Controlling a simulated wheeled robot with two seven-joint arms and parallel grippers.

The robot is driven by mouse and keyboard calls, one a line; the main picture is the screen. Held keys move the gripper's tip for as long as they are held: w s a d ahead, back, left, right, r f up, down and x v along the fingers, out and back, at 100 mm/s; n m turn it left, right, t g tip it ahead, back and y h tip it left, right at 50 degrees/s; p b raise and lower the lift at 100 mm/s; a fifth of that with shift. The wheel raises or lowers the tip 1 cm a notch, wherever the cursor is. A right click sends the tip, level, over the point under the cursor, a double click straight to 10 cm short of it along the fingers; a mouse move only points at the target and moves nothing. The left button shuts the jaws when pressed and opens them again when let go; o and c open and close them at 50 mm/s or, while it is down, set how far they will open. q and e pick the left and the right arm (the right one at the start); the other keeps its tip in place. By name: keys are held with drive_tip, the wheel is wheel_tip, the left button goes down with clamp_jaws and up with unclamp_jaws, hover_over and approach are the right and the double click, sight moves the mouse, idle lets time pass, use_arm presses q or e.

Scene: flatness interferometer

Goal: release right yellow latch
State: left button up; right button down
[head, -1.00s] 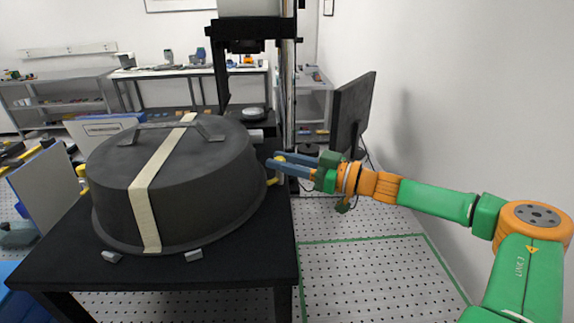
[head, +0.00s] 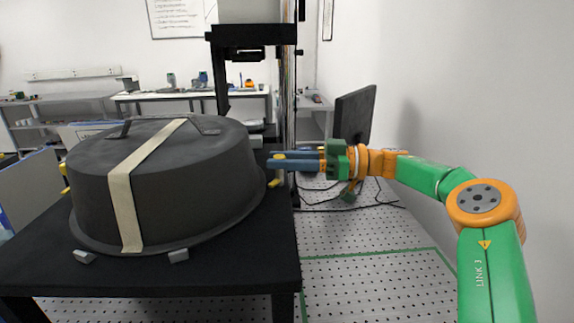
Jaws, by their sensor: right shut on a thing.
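A large dark grey round cover (head: 190,190) with a cream strap (head: 122,200) over it sits on a black table. The right yellow latch (head: 276,183) is at the cover's right edge; its lower part shows below my fingers and a bit of yellow shows between them. My right gripper (head: 272,160) reaches in from the right with its blue-grey fingers nearly level and is shut on the latch. The fingers hide the latch's middle. Another yellow latch (head: 65,180) shows partly at the cover's left edge. My left gripper is out of view.
A black column (head: 288,90) stands behind the cover's right side. A dark monitor (head: 354,128) stands behind my right arm, with loose cables on the floor below.

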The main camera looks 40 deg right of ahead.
drive_tip(key=shift+a+f, duration=0.1)
drive_tip(key=shift+f, duration=0.15)
drive_tip(key=c, duration=1.1)
unclamp_jaws()
drive_tip(key=o, duration=0.4)
drive_tip(key=shift+a, duration=0.1)
drive_tip(key=shift+o, duration=0.5)
drive_tip(key=shift+w+a+r, duration=0.1)
drive_tip(key=shift+w+a, duration=0.2)
drive_tip(key=shift+a, duration=0.05)
drive_tip(key=b+v, duration=0.1)
drive_tip(key=v, duration=0.6)
drive_tip(key=shift+b, duration=0.4)
